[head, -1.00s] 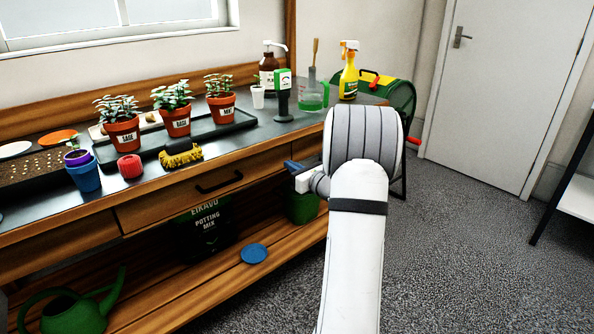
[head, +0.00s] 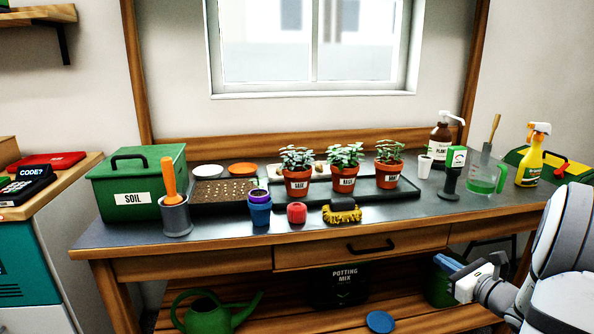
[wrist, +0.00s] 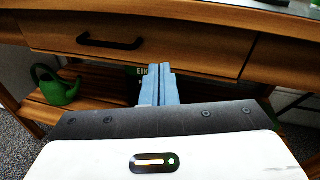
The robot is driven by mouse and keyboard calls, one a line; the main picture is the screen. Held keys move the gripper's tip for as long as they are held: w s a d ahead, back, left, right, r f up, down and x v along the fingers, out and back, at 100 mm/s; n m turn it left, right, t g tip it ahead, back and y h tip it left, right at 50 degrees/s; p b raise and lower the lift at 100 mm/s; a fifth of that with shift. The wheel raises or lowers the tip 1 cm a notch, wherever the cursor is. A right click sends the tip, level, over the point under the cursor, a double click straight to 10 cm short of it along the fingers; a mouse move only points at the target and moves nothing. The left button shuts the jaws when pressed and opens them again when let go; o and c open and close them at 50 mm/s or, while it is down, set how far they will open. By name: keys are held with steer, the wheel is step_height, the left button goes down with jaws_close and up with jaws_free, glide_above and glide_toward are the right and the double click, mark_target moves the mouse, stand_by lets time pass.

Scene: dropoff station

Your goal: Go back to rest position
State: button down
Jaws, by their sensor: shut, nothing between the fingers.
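My gripper (head: 449,265) shows at the lower right of the head view, in front of the workbench, at about the height of its drawer (head: 360,249). Its blue fingers are shut and empty. In the wrist view my gripper (wrist: 159,85) has its fingers together, pointing at the bench front just below the drawer (wrist: 150,38). The fingers hide part of the potting mix bag, which stands on the lower shelf in the head view (head: 337,284). My arm is folded at the right edge of the head view.
The bench top holds a green soil box (head: 135,185), three potted plants on a black tray (head: 405,190), a yellow spray bottle (head: 532,158) and a beaker (head: 487,176). A green watering can (head: 208,316) and a blue disc (head: 380,321) are on the lower shelf (head: 290,318).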

steer(key=s+a+r+n+g+y+p, duration=0.1)
steer(key=s+a+r+n+g+p, duration=0.35)
steer(key=a, duration=0.35)
steer(key=s+a+r+n+g+y+p, duration=0.1)
steer(key=s+a+r+n+g+p, duration=0.25)
steer(key=a+n, duration=0.35)
steer(key=s+a+r+n+g+y+p, duration=0.1)
steer(key=s+a+r+n+g+p, duration=0.3)
steer(key=a, duration=0.6)
steer(key=s+r+n+g+h+p, duration=0.1)
steer(key=s+r+n+h+p, duration=0.7)
steer(key=n, duration=0.7)
steer(key=s+r+p, duration=0.2)
steer(key=s+r, duration=0.2)
steer(key=shift+d+r+h, duration=0.15)
steer(key=shift+d+h, duration=0.05)
steer(key=shift+h, duration=0.1)
